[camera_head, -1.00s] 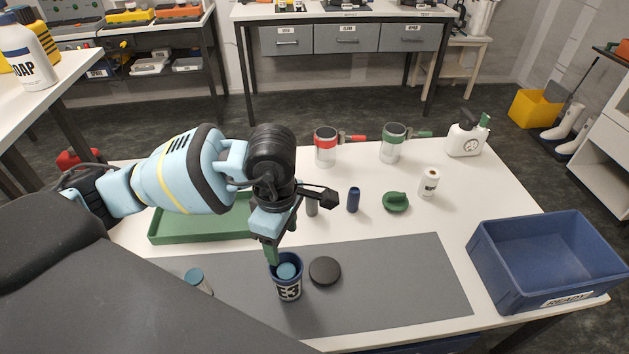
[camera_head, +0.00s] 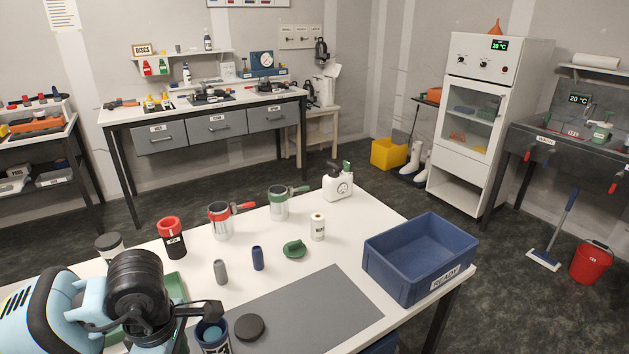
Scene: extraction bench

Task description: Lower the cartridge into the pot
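The pot (camera_head: 214,343), a dark blue-rimmed jar, stands at the bottom edge, its lower part cut off by the frame. A round teal top (camera_head: 211,333) shows inside its mouth, probably the cartridge; how deep it sits I cannot tell. My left gripper (camera_head: 179,341) is at the bottom left, just left of the pot. Its fingers are mostly hidden by my wrist and the frame edge, so its opening and any contact with the pot are unclear. My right gripper is not in view.
A black disc (camera_head: 249,327) lies right of the pot on the grey mat (camera_head: 310,308). Grey (camera_head: 220,271) and blue (camera_head: 257,259) cylinders and a green lid (camera_head: 294,249) stand behind. A blue crate (camera_head: 418,262) fills the table's right end. The mat's right part is clear.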

